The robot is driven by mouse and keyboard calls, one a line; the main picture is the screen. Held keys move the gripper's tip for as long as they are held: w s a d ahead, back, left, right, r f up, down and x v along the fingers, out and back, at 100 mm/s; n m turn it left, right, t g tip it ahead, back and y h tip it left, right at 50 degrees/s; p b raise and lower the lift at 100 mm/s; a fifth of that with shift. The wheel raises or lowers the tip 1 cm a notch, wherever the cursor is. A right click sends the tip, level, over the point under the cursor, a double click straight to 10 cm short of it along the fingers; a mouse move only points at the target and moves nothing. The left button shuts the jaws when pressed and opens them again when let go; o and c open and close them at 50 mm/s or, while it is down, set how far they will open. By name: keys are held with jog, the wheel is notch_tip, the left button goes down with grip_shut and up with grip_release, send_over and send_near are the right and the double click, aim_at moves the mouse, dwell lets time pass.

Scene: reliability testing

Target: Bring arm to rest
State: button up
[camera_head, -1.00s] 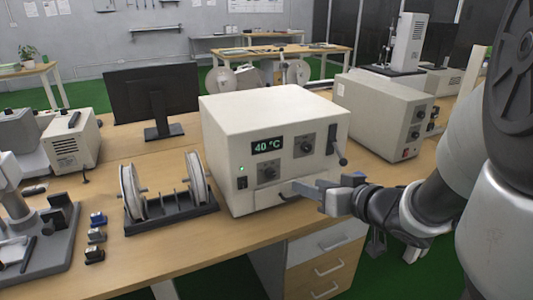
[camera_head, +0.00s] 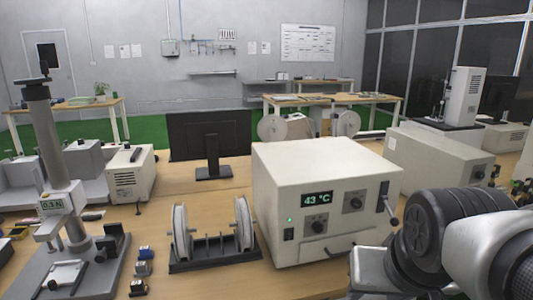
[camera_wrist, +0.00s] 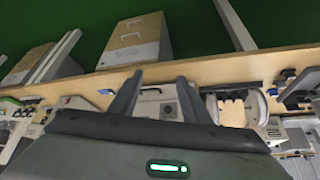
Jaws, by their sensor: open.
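My gripper shows in the wrist view (camera_wrist: 158,98), its two fingers apart with nothing between them. Beyond the fingers is the front of the cream heating box, tilted in that view. In the head view my arm is at the lower right, in front of the box's right side, and the gripper's fingers cannot be made out. The cream heating box (camera_head: 285,220) stands on the wooden bench (camera_head: 215,284). Its display (camera_head: 317,199) reads 43 °C, a green light is lit, and a lever is on its right side.
Left of the box is a black rack (camera_head: 210,248) with two spools. Further left are small blocks (camera_head: 144,268) and a force test stand (camera_head: 65,170). A monitor (camera_head: 210,135) stands behind. Another cream box (camera_head: 428,160) is at the right. Drawers (camera_wrist: 135,42) show under the bench.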

notch_tip(320, 180, up, 23)
jog(key=s+a+n+p, duration=0.1)
jog(key=s+a+p, duration=0.1)
jog(key=p, duration=2.1)
jog(key=shift+s+a+y, duration=0.2)
jog(key=shift+a+y, duration=0.05)
jog(key=shift+y, duration=0.05)
